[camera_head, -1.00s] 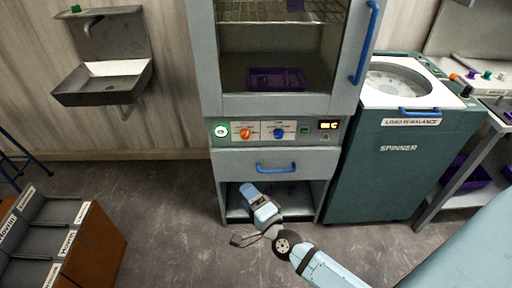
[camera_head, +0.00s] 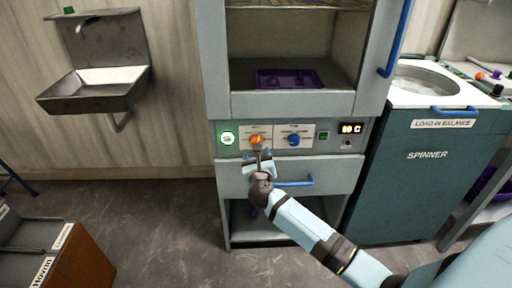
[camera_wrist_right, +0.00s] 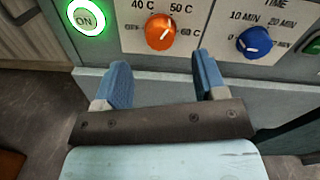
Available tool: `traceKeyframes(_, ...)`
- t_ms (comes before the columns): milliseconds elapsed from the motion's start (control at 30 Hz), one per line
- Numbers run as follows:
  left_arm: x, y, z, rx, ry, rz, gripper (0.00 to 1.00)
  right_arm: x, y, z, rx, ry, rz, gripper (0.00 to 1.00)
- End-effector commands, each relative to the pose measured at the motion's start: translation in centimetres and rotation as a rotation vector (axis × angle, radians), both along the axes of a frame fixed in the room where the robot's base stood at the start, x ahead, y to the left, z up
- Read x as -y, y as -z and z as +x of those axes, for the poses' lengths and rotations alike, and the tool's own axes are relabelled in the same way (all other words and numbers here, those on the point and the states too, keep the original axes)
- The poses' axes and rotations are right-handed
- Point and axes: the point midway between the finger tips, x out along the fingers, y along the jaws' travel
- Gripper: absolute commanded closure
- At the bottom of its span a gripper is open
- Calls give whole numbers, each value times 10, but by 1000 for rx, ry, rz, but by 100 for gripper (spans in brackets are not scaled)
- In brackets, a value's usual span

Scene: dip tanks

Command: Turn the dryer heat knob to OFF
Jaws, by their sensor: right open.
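The orange heat knob (camera_head: 256,139) is on the dryer's control panel, left of the blue time knob (camera_head: 293,140). In the right wrist view the orange knob (camera_wrist_right: 160,31) has marks for 40 C, 50 C and 60 C around it, and a partly readable mark at its left. Its white pointer line leans to the lower right, toward the 60 C side. My right gripper (camera_head: 259,157) is just below the orange knob. In the right wrist view its two blue fingers (camera_wrist_right: 163,82) are apart, with nothing between them, and the knob lies beyond their tips. My left gripper is not in view.
A lit green ON button (camera_head: 228,138) is left of the knob. A blue drawer handle (camera_head: 296,183) sits below the panel. The spinner (camera_head: 424,165) stands at the right.

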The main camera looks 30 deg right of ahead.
Motion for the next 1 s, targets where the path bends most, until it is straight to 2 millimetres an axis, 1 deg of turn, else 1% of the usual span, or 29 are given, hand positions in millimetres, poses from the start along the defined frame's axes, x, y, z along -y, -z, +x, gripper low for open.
traceKeyframes(33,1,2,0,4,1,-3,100,7,1,10,1,1,-3,35)
traceKeyframes(100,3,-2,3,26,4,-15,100,13,1,22,0,0,-4,35)
traceKeyframes(300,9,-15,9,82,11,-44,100,26,1,46,1,-1,-3,35)
traceKeyframes(500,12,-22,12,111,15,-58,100,31,1,55,-1,-1,-2,35)
traceKeyframes(733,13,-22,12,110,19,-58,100,31,0,55,0,-1,-2,35)
traceKeyframes(767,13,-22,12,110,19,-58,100,31,0,55,0,-1,-2,40)
traceKeyframes(800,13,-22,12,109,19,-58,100,31,0,55,-1,-1,-2,49)
traceKeyframes(867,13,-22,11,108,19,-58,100,31,0,55,-1,-1,-2,63)
traceKeyframes(900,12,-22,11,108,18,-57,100,31,0,55,0,-1,-2,72)
traceKeyframes(933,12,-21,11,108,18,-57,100,31,0,55,0,-1,-2,79)
traceKeyframes(967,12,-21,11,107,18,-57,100,31,0,55,0,-1,-2,85)
traceKeyframes(1000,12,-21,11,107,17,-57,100,31,0,55,0,-1,-2,85)
